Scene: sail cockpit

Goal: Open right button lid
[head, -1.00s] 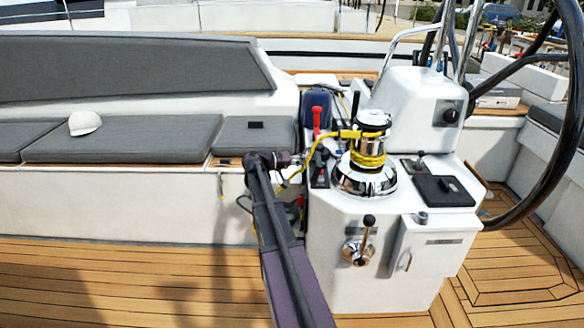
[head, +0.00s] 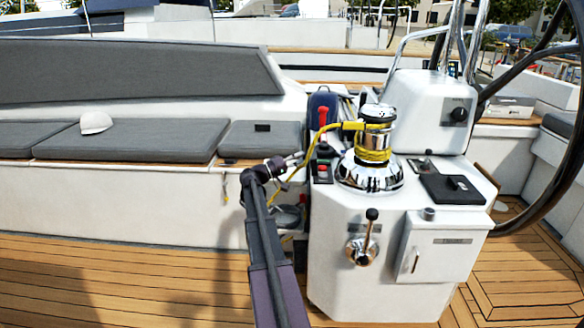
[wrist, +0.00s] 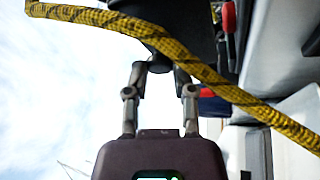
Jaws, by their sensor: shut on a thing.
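A small dark control panel (head: 322,172) with a red button sits on the left edge of the white console, beside the chrome winch. A black upright piece (head: 324,151) stands just behind it; I cannot tell if that is the right button lid. My gripper (head: 298,157) is left of this panel, its fingers pointing right and slightly up. In the wrist view my gripper (wrist: 158,68) has its tips closed on a dark thing, which I cannot identify. A yellow rope (wrist: 200,72) crosses in front of the fingers there and hides part of them.
The chrome winch (head: 371,170) has yellow rope around it, and a strand hangs down by my gripper. A red-handled lever (head: 323,117) stands behind the panel. Grey seats (head: 125,140) lie left; the teak floor is clear.

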